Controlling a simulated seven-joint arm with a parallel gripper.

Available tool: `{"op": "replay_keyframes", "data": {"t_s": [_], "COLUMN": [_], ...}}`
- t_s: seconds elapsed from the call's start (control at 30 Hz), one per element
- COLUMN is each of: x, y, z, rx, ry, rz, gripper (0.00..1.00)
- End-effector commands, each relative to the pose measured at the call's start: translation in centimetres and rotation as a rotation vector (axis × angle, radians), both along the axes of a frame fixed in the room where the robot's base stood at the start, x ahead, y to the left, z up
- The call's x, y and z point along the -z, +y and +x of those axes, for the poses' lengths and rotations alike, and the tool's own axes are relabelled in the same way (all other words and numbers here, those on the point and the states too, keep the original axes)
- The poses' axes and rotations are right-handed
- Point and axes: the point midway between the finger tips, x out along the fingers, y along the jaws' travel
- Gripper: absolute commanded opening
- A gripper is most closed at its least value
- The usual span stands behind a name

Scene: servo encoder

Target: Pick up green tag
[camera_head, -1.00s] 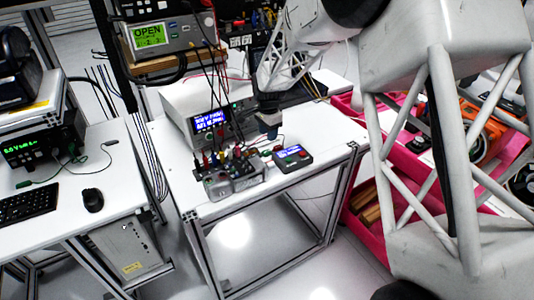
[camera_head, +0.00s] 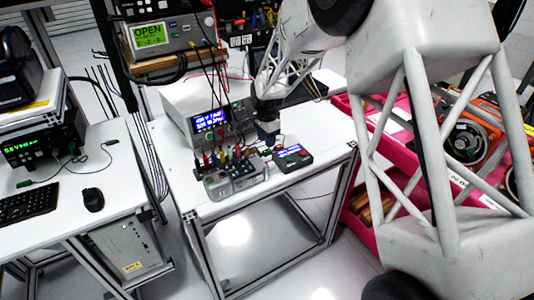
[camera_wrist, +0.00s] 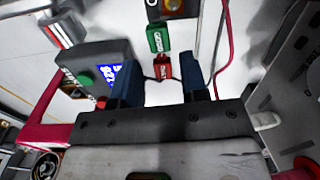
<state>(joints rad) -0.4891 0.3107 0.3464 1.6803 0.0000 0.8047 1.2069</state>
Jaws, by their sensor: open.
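The green tag (camera_wrist: 158,40) shows in the wrist view, upper middle, lying on the white bench top. A red tag (camera_wrist: 162,68) sits just below it in that view, between my fingers in the picture. My gripper (camera_wrist: 160,64) is open, with its two dark blue fingers apart and nothing held between them. In the head view my gripper (camera_head: 267,134) points down over the bench, just behind the small box with the blue screen. The green tag cannot be made out in the head view.
The dark box with a blue screen (camera_head: 292,157) is close to my gripper and shows at left in the wrist view (camera_wrist: 97,70). A grey terminal box (camera_head: 233,178) with several plugs stands to its left. A power supply (camera_head: 208,112) stands behind. A red cable (camera_wrist: 223,35) runs at right.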

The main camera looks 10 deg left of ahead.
Motion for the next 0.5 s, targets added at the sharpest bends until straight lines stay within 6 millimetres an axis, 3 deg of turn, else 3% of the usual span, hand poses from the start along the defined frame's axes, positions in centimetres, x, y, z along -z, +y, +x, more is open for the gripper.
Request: {"op": "replay_keyframes", "data": {"t_s": [0.27,0.5], "x": [0.1,2.1], "y": [0.0,-0.1], "z": [0.0,-0.1], "rx": [0.000,0.000], "ry": [0.000,0.001], "rz": [0.000,-0.001], "gripper": [0.40,0.40]}}
